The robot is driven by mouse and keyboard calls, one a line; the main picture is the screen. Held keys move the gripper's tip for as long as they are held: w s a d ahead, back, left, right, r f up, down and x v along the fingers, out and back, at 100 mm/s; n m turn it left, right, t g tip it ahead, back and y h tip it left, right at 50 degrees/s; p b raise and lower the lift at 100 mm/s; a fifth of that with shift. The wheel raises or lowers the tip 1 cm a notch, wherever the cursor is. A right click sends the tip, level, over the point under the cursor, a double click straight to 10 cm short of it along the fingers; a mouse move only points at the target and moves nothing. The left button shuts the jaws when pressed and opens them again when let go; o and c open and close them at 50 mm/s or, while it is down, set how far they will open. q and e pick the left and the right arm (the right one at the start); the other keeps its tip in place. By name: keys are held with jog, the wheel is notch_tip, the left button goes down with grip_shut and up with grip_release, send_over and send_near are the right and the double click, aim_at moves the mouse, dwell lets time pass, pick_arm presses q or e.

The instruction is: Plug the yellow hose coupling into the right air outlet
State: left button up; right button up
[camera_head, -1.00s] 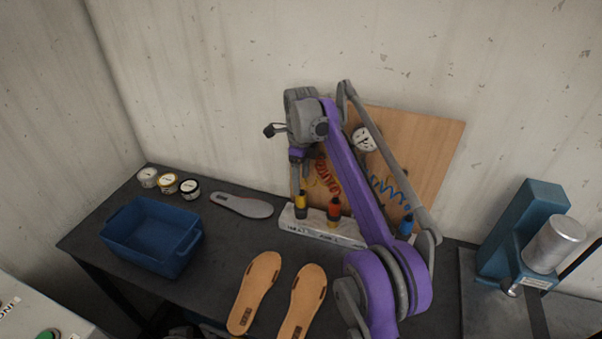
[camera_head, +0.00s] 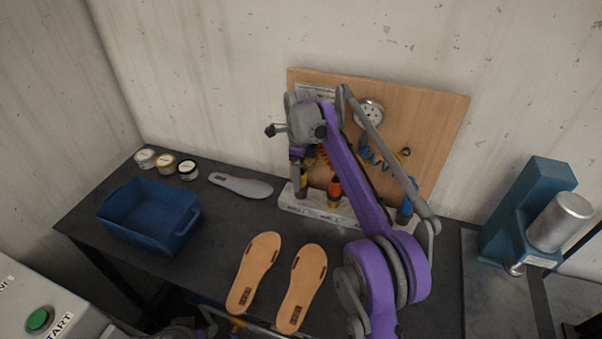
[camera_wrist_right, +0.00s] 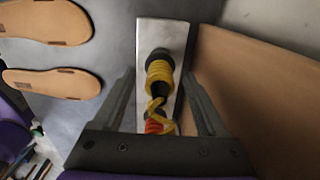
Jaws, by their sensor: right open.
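The yellow hose coupling (camera_head: 303,183) stands in the left end of a pale rack (camera_head: 326,212) on the bench. My right gripper (camera_head: 298,171) points down over it. In the right wrist view my open right gripper (camera_wrist_right: 163,92) has one finger on each side of the yellow coupling (camera_wrist_right: 160,70) and its coiled yellow hose; I cannot tell whether they touch. The wooden panel (camera_head: 440,125) stands behind, with a round gauge (camera_head: 369,112). A small dark and yellow fitting (camera_head: 404,152) shows at its right; I cannot tell whether it is the right air outlet.
A red-orange coupling (camera_head: 335,190) and a blue coupling (camera_head: 405,213) share the rack. Insoles (camera_head: 255,270), a blue bin (camera_head: 150,212) and several small tins (camera_head: 165,163) lie on the bench. A blue press (camera_head: 530,205) stands at the right. My right arm covers part of the panel.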

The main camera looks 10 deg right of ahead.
grip_shut()
jog(key=shift+r+p, duration=1.3)
jog(key=shift+r, duration=1.3)
jog(key=shift+r+p, duration=1.15)
jog(key=shift+r, duration=1.5)
jog(key=shift+w+r, duration=0.1)
jog(key=shift+r, duration=0.65)
pick_arm(q)
jog(key=w+r+t, duration=0.1)
jog(key=w+r, duration=0.3)
jog(key=r, duration=0.4)
pick_arm(e)
jog(key=shift+r, duration=0.5)
pick_arm(q)
jog(key=shift+f, duration=0.1)
pick_arm(e)
jog(key=shift+d, duration=0.1)
